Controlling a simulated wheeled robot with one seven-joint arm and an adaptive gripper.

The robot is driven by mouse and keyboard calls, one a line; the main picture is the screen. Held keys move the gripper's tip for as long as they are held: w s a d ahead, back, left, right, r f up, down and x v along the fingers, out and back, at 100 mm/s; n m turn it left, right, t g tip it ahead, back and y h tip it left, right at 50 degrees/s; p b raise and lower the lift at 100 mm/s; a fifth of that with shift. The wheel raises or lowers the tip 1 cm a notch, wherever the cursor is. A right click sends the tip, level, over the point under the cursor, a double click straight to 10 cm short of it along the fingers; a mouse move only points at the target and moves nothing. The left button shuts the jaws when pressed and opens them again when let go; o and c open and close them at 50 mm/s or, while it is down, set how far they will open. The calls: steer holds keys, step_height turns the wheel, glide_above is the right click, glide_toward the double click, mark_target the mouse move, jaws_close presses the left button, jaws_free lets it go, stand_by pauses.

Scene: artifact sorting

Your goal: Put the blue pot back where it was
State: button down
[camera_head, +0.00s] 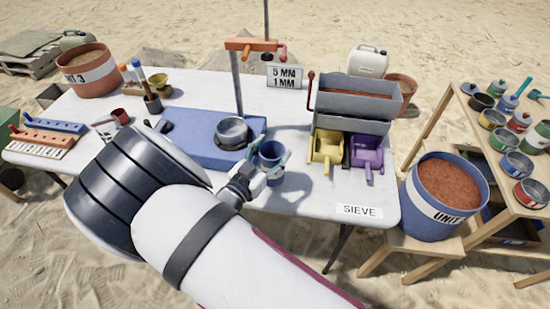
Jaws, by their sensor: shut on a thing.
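A small blue pot (269,153) is upright at the front middle of the white table, just right of the blue base plate. My gripper (273,166) is at the near side of this pot, with its fingers shut on it. The fingers partly cover the pot's lower front. A dark shadow shows on the table to the right, and I cannot tell whether the pot's bottom touches the table. My arm comes in from the lower front and hides part of the table's front edge.
A blue base plate (190,140) bears a metal pan (233,130) under an orange-topped post. Right are a grey sieve box (355,105), a yellow scoop bin (326,147) and a purple one (367,155). A large blue bucket (425,215) stands beside the table. A wooden rack (490,185) holds several cans.

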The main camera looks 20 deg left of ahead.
mark_target(277, 151)
steer(key=shift+w+a, duration=0.25)
steer(key=shift+w, duration=0.15)
step_height(277, 151, down, 4)
steer(key=b, duration=0.3)
steer(key=shift+r, duration=0.25)
steer(key=shift+c, duration=2.4)
jaws_free()
